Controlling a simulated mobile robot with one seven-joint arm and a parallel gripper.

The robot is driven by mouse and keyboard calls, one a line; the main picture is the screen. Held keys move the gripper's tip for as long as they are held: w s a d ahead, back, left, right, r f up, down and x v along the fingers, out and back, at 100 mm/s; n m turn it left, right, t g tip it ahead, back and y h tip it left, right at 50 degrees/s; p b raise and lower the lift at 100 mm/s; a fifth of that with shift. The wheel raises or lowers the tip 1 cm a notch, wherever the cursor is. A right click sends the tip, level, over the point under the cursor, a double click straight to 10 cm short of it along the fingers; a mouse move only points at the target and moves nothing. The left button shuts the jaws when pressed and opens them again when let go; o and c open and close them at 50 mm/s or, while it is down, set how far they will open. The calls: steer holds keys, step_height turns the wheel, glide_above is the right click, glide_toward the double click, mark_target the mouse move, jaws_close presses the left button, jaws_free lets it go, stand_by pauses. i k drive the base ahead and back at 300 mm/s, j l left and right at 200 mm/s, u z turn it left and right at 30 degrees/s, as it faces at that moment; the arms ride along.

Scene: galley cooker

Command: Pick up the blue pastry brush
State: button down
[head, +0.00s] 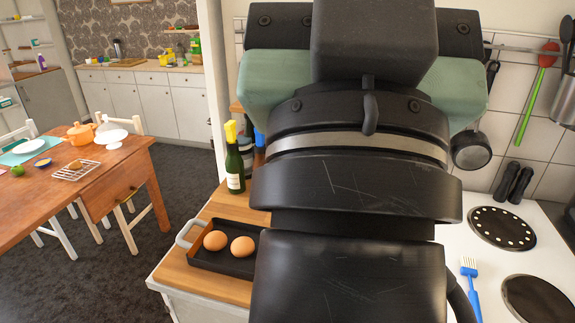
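The blue pastry brush (472,292) lies on the white cooker top at the lower right. Its pale bristle end points away from me, and its blue handle runs toward the bottom edge. My arm's dark links fill the middle of the view, just left of the brush, and part of the handle's lower end may be cut off by the frame. My gripper's fingers do not show, so I cannot see where they are relative to the brush.
Two hotplates (502,228) lie right of the brush, and black mills (514,183) stand behind. Left of my arm, a tray (197,258) with two eggs and a bottle (234,160) stand on the wooden counter. A pan (471,151) hangs on the wall. A dining table (120,165) stands far left.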

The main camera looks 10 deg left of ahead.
mark_target(468, 268)
steer(key=l+u, duration=0.5)
steer(key=k+l+u, duration=0.15)
steer(key=l+u, duration=0.35)
steer(key=k+l, duration=0.15)
steer(key=l, duration=0.25)
steer(key=k+l, duration=0.15)
steer(key=l, duration=0.3)
steer(key=k+l+u, duration=0.1)
steer(key=l, duration=0.3)
steer(key=k+l, duration=0.15)
steer(key=l, duration=0.25)
steer(key=k+l+u, duration=0.1)
steer(key=l, duration=0.35)
steer(key=k+l, duration=0.25)
steer(key=l, duration=0.15)
steer(key=k+l, duration=0.15)
steer(key=l, duration=0.25)
